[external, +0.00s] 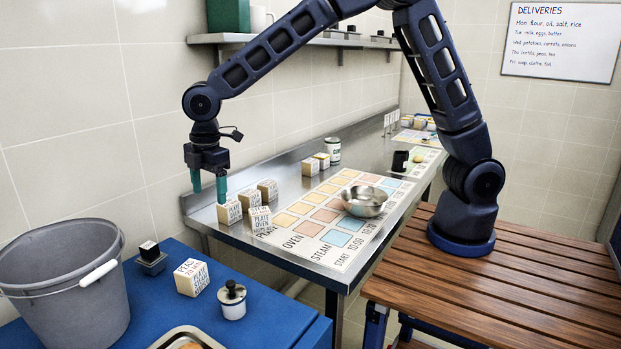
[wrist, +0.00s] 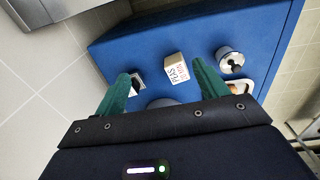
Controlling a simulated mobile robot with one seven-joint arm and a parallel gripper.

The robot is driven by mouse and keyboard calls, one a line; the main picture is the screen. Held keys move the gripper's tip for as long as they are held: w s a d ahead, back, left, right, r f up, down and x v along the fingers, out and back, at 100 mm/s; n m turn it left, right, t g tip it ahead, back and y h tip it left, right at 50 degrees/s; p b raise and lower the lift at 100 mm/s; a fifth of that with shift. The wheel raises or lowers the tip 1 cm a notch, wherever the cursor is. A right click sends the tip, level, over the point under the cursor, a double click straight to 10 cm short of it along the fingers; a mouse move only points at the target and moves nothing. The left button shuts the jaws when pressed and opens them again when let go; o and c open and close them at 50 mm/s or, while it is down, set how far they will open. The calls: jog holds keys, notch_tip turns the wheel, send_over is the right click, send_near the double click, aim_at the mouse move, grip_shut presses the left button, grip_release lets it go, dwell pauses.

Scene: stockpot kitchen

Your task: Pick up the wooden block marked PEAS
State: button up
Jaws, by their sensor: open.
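The wooden block marked PEAS (external: 191,277) sits on the blue surface at the lower left, between a small black-topped block and a lidded pot. In the wrist view the PEAS block (wrist: 176,68) lies beyond my fingertips, its lettered face showing. My gripper (external: 209,190) points down with its green fingers apart and empty. It is in the air by the left end of the steel counter, above and behind the PEAS block. In the wrist view my gripper's fingers (wrist: 160,74) are spread wide, with the block apart from both.
A grey bucket (external: 68,290) stands left of the block. A small dark stamp-like item (external: 150,257) and a lidded white pot (external: 232,299) flank it. A tray (external: 188,338) lies in front. Lettered blocks (external: 260,219) stand on the steel counter's near end, close to my gripper.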

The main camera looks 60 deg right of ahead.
aim_at(190, 268)
jog(key=a+f+n, duration=0.1)
jog(key=a+f, duration=0.2)
jog(key=s+a+f, duration=0.1)
jog(key=a+f, duration=0.2)
jog(key=s+a+f+n, duration=0.1)
jog(key=a+f, duration=0.1)
jog(key=a, duration=0.1)
jog(key=shift+a+f+n+g, duration=0.3)
jog(key=shift+a+f, duration=0.05)
jog(key=shift+f, duration=0.05)
notch_tip(190, 268, down, 5)
jog(key=shift+f, duration=0.15)
jog(key=shift+w+a+f, duration=0.15)
jog(key=shift+f, duration=2.5)
jog(key=shift+c, duration=0.4)
jog(key=c, duration=1.1)
